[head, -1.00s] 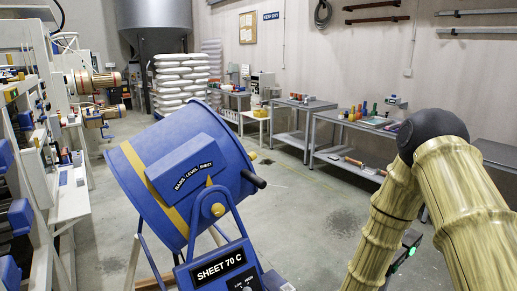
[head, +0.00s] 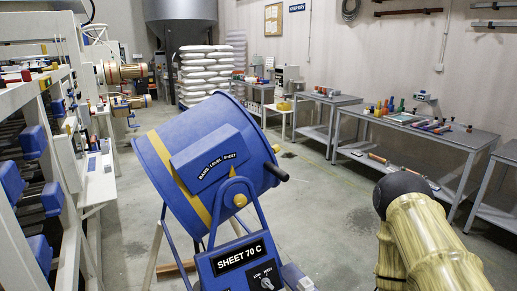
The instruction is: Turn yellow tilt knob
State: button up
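A blue drum (head: 195,150) with a yellow band sits tilted on a blue stand in the middle of the head view. A round yellow knob (head: 240,200) is at the drum's side pivot, at the top of the blue bracket. A smaller orange-yellow knob (head: 276,148) shows at the drum's right rim, above a black handle (head: 275,171). My bamboo-patterned arm is at the lower right, apart from the drum in the picture. My gripper is out of view.
A panel marked SHEET 70 C (head: 240,256) with a dial is on the stand's front. White racks with blue parts (head: 35,140) line the left. Grey benches (head: 440,134) line the right wall. Open floor (head: 325,200) lies between drum and benches.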

aim_at(240, 200)
jog(key=z, duration=0.95)
jog(key=k, duration=1.15)
jog(key=u, duration=1.1)
jog(key=i, duration=0.5)
jog(key=u, duration=0.05)
